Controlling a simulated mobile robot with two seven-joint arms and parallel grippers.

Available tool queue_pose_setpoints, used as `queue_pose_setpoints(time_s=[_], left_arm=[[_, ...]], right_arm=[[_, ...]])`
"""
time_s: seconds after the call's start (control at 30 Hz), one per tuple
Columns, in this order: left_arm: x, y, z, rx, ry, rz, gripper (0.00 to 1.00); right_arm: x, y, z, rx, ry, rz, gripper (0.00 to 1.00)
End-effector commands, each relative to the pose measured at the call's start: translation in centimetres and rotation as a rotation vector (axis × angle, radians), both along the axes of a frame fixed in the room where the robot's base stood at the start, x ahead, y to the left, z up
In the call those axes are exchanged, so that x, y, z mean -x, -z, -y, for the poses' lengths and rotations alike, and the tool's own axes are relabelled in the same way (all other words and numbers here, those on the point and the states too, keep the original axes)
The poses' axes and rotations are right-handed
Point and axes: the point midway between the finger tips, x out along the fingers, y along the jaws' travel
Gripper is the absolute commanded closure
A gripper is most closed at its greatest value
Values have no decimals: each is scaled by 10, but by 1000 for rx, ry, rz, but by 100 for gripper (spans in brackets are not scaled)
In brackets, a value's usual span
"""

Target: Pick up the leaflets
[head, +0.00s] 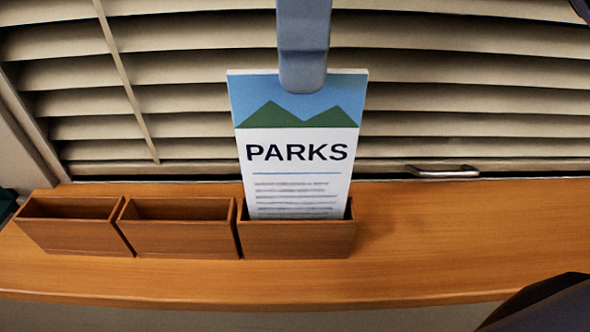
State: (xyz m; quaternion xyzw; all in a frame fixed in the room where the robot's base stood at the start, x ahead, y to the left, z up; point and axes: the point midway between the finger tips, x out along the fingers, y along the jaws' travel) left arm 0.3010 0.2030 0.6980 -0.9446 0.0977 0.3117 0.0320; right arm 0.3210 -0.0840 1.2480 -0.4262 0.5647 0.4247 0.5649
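The leaflets (300,187) are a thick upright stack headed "PARKS", with green hills on a blue sky. Their lower end is inside the right compartment of a wooden holder (297,240). A grey-blue finger of my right gripper (303,70) comes down from the top edge and overlaps the front of the leaflets near their top. The other finger is not visible, so I cannot tell whether the gripper is closed on them. My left gripper is not in view.
Two empty wooden compartments (72,228) (178,230) stand to the left of the leaflets. The holder is on a wooden ledge (440,235), clear on the right. Slatted blinds (450,100) are close behind. A small metal handle (442,171) is at the ledge's back.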

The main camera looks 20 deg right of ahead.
Motion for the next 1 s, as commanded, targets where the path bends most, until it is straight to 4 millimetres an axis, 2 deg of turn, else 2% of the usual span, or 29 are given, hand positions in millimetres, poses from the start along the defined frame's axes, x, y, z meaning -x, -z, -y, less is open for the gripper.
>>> queue_pose_setpoints(time_s=[0.3, 0.6, 0.63, 0.73, 0.77, 1.0], left_arm=[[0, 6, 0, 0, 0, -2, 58], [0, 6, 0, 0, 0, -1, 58], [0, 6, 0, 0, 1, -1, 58], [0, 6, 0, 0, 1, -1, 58], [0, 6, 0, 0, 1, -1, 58], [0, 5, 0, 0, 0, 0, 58]], right_arm=[[2, 42, 5, 0, 1, -1, 62], [2, 48, 5, -2, 1, 0, 62], [2, 48, 5, -2, 1, 0, 65], [2, 48, 5, -2, 1, 0, 98], [2, 48, 5, -2, 1, 0, 100], [3, 48, 5, -2, 1, 0, 100]])
